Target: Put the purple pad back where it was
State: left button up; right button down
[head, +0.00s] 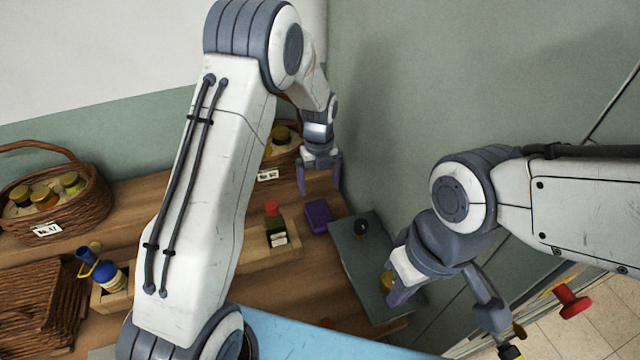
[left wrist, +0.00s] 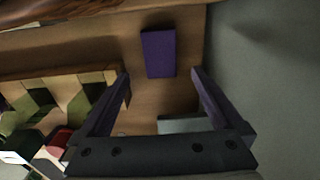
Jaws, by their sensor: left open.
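The purple pad (head: 318,216) lies flat on the wooden shelf, right of a red-capped bottle. In the left wrist view the pad (left wrist: 158,53) shows ahead of the fingertips, between their lines and apart from them. My left gripper (head: 319,190) is open and empty, above and behind the pad in the head view; its fingers also show in the left wrist view (left wrist: 160,80).
The red-capped bottle (head: 275,226) stands in a wooden rack (head: 255,262). A grey-green panel (head: 368,262) with a dark round item (head: 361,228) is right of the pad, near the wall. A basket of jars (head: 85,215) stands at left; another is partly behind my left arm.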

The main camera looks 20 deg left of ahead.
pick_arm(q)
jog(key=s+d+r+n, duration=1)
jog(key=s+r, duration=0.2)
jog(key=s, duration=0.2)
jog(key=s+n+h+b, duration=0.1)
jog(key=s+n+b, duration=0.1)
jog(key=s+n, duration=1)
jog(key=shift+s+d+r, duration=0.25)
jog(key=shift+s+r, duration=0.2)
jog(key=shift+s, duration=2.4)
